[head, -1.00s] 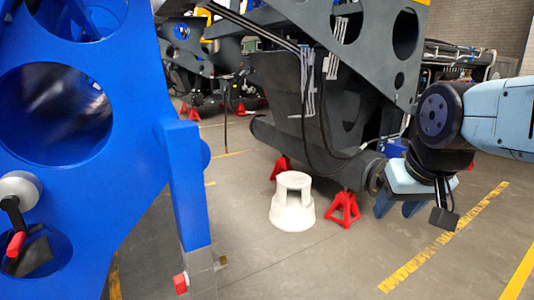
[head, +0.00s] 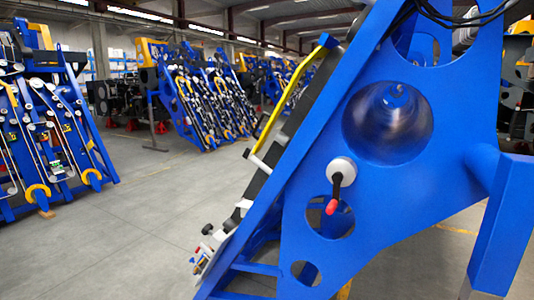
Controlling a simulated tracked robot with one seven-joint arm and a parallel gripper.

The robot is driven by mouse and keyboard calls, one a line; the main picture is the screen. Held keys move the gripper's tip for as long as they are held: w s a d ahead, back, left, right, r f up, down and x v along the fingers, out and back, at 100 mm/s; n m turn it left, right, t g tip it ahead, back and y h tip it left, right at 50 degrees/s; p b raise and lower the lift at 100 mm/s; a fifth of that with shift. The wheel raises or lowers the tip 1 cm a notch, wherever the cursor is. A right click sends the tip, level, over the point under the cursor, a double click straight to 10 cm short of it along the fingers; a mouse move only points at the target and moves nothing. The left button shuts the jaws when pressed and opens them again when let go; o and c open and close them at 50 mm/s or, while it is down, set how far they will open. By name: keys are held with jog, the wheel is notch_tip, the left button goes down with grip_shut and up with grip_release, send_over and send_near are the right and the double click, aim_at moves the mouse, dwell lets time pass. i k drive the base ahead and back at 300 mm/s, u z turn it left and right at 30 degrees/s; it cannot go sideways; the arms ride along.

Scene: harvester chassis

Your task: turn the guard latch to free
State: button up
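The guard latch (head: 341,172) is a round white-grey hub with a short black lever and a red tip (head: 331,207). I take this to be the latch by its look. It sits on the side of a big blue chassis plate (head: 400,195), right of the picture's middle. The lever points down and slightly left, with its tip over the edge of an oval hole. My gripper is not in view.
The blue plate slopes up to the right, with large round holes and a projecting blue beam (head: 505,225) at right. Yellow (head: 290,95) and white bars stick out along its left edge. Open grey floor (head: 130,230) lies at left, before other blue frames (head: 45,130).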

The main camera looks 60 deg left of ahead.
aim_at(248, 152)
jog(key=u, duration=0.2)
jog(key=k, duration=0.2)
jog(key=u, duration=0.35)
jog(key=i, duration=0.15)
jog(key=u, duration=2.85)
jog(key=i, duration=2.15)
jog(key=z, duration=1.25)
